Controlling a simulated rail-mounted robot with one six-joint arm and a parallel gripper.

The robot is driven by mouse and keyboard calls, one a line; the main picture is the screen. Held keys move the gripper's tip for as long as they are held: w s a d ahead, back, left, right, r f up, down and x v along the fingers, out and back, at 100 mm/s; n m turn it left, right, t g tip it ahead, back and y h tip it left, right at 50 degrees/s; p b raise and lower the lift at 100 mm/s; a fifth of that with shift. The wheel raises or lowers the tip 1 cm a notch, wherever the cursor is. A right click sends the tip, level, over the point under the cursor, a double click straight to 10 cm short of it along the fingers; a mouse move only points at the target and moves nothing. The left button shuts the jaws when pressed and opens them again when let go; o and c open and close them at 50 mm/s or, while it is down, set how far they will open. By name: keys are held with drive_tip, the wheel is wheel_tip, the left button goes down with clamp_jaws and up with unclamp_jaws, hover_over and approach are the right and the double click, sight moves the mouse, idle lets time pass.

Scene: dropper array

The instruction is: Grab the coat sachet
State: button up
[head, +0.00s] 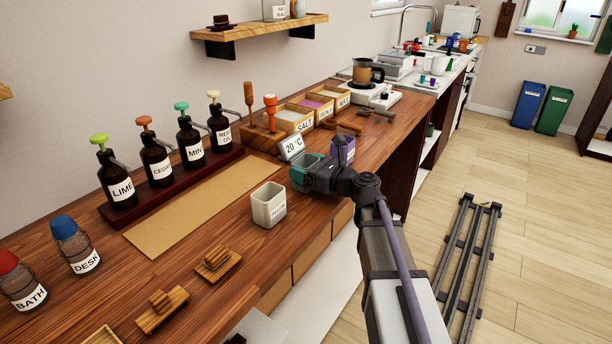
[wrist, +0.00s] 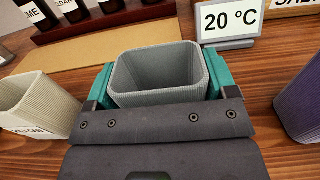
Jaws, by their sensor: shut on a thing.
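A grey, square, ribbed cup (wrist: 155,68) is between the teal fingers of my gripper (wrist: 160,85) in the wrist view. The fingers are shut on its left and right sides, and its open top faces up. Its label is hidden, so I cannot read whether it says coat. In the head view my gripper (head: 304,172) is over the wooden counter, between a white cup (head: 268,206) and a purple cup (head: 342,148). The white cup also shows in the wrist view (wrist: 40,108), with a label that seems to read PILLOW. I cannot tell whether the grey cup touches the counter.
A 20 °C display (head: 291,148) stands close behind my gripper. A tan mat (head: 205,205) lies to the left, before several pump bottles (head: 158,160). Labelled wooden boxes (head: 294,119) stand further back. Two small wooden stands (head: 217,264) are near the front edge.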

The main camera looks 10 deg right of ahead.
wheel_tip(320, 180, up, 10)
drive_tip(key=p, duration=1)
